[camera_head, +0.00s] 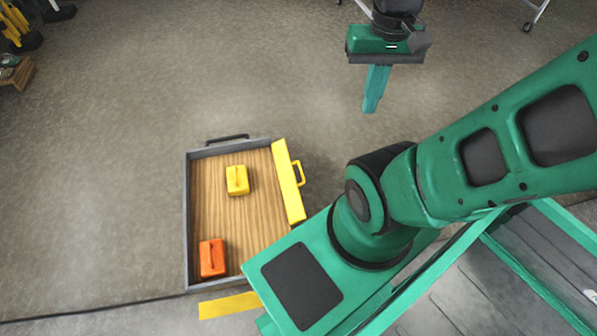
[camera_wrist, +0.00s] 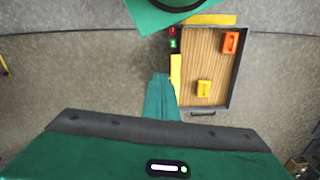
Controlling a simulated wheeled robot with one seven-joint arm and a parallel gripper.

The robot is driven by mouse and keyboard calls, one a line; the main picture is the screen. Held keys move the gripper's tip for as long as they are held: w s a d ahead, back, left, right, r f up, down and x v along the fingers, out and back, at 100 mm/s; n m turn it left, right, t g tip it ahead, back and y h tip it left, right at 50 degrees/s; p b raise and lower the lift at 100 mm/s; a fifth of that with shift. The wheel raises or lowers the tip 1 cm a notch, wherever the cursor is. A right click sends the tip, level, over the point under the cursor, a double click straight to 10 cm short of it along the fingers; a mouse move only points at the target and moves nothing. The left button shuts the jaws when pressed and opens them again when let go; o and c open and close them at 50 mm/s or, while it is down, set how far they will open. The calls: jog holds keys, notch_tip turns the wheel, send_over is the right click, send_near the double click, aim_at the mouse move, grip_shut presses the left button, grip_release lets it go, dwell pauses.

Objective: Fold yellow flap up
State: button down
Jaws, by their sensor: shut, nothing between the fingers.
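A shallow grey-walled tray (camera_head: 187,220) with a wooden floor sits on the ground. A yellow flap with a yellow handle (camera_head: 289,181) runs along the tray's right side in the head view; whether it leans outward is unclear. In the wrist view the flap (camera_wrist: 176,70) is on the tray's left side. My gripper (camera_head: 370,107) is shut and empty, above and to the right of the flap in the head view. In the wrist view my gripper (camera_wrist: 160,80) appears beside the flap's near end, with no contact visible. My arm hides the tray's lower right corner in the head view.
A yellow block (camera_head: 237,180) and an orange block (camera_head: 212,258) sit in the tray. A yellow strip (camera_head: 230,305) lies beyond the tray's lower edge. Small red and green items (camera_wrist: 172,38) show beside the flap. The floor left of the tray is clear.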

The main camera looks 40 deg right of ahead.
jog(key=w+d+f+m, duration=0.2)
jog(key=w+d+f, duration=0.25)
jog(key=w, duration=0.35)
jog(key=w+d+f+m+g, duration=0.1)
jog(key=w+d+f+m, duration=0.1)
jog(key=w+d+f, duration=0.4)
jog(key=w+d+f+m, duration=0.2)
jog(key=w+d+f, duration=0.1)
jog(key=w, duration=0.6)
jog(key=w+d+f+m, duration=0.2)
jog(key=w+f, duration=0.2)
jog(key=f, duration=0.6)
jog(key=w+d+f+m, duration=0.1)
jog(key=w+d+f, duration=0.25)
jog(key=f, duration=0.65)
notch_tip(320, 180, down, 31)
jog(key=a+m+t+y, duration=0.2)
jog(key=a+m, duration=0.1)
jog(key=m, duration=0.4)
notch_tip(320, 180, down, 10)
jog(key=a, duration=0.2)
jog(key=shift+w+a+r, duration=0.5)
jog(key=shift+w+a, duration=0.1)
jog(key=shift+a, duration=0.1)
jog(key=shift+w+a+r, duration=0.5)
jog(key=shift+w+a, duration=0.1)
jog(key=shift+a, duration=0.1)
